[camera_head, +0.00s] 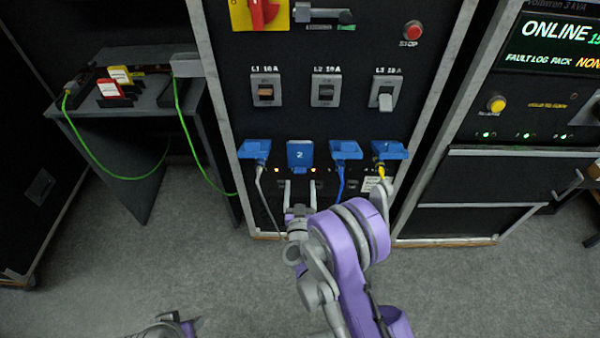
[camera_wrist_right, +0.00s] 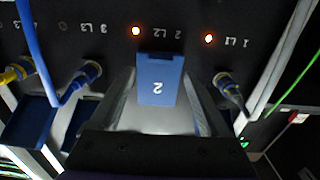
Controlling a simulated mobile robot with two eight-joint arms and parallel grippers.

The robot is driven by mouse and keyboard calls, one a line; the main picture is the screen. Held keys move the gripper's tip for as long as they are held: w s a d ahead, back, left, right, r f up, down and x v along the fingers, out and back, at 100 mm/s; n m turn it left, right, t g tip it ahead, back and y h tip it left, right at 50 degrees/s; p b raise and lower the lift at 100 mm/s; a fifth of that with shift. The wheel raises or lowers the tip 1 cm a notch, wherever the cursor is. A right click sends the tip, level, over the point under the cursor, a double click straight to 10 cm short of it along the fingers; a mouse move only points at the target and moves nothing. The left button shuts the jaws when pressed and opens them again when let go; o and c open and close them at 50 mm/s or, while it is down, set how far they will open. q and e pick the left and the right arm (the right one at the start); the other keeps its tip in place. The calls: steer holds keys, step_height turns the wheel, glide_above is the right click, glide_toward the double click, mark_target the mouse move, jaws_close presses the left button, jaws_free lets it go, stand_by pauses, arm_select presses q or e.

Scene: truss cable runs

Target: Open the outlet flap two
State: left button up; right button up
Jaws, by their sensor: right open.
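Outlet flap two (camera_head: 300,154) is a blue cover marked "2" on the black cabinet front. It hangs down flat over its outlet, and the socket behind it is hidden. It also shows in the right wrist view (camera_wrist_right: 158,85), upside down. My right gripper (camera_head: 300,190) is open, its two grey fingers just below the flap in the head view. In the right wrist view the fingers (camera_wrist_right: 158,112) lie on either side of the flap; I cannot tell whether they touch it. A small part of my left arm's end (camera_head: 168,327) shows at the bottom edge, its fingers unclear.
Neighbouring blue flaps (camera_head: 255,150), (camera_head: 346,149) and (camera_head: 389,150) are raised, with grey, blue and yellow cables plugged in below. Breaker switches (camera_head: 326,91) sit above. A side table (camera_head: 150,120) with a green cable (camera_head: 110,172) stands left. The grey floor is clear in front.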

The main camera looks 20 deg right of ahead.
mark_target(300, 173)
steer(key=shift+x, duration=2.75)
steer(key=shift+f, duration=0.1)
jaws_close()
